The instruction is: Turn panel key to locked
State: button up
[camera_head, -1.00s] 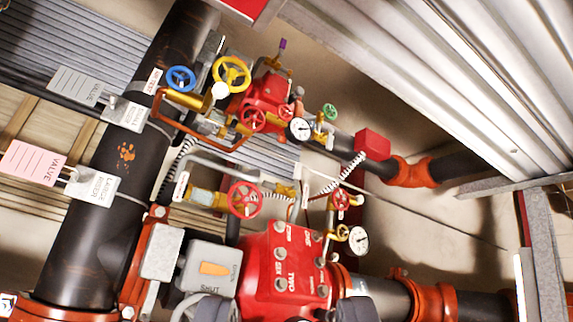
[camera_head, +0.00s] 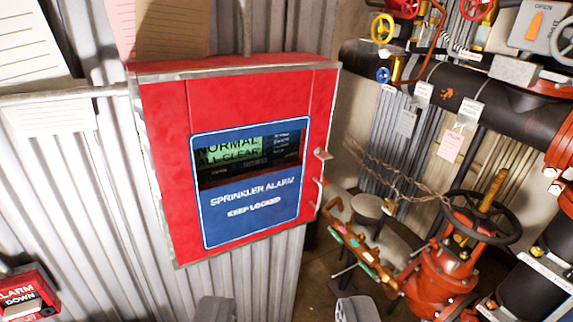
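The red alarm panel (camera_head: 235,95) hangs on the corrugated wall in the middle of the view. Its blue plate (camera_head: 250,212) reads "SPRINKLER ALARM KEEP LOCKED". Its green display (camera_head: 228,151) reads "NORMAL ALL CLEAR". A small metal piece (camera_head: 322,154) sticks out from the panel's right edge; I cannot tell whether it is the key or a latch, or how it is turned. My gripper (camera_head: 285,311) shows at the bottom edge, its two grey fingertips wide apart with nothing seen between them. It is apart from the panel.
A red valve with a black handwheel (camera_head: 487,219) and a chain (camera_head: 405,176) stand to the right. A black pipe (camera_head: 455,98) with hanging tags runs across the upper right. A red alarm box (camera_head: 22,294) is at the lower left. Paper sheets hang at the upper left.

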aim_at(324, 156)
jog(key=u, duration=1.75)
jog(key=k, duration=1.05)
jog(key=z, duration=1.95)
jog(key=i, duration=1)
jog(key=z, duration=0.05)
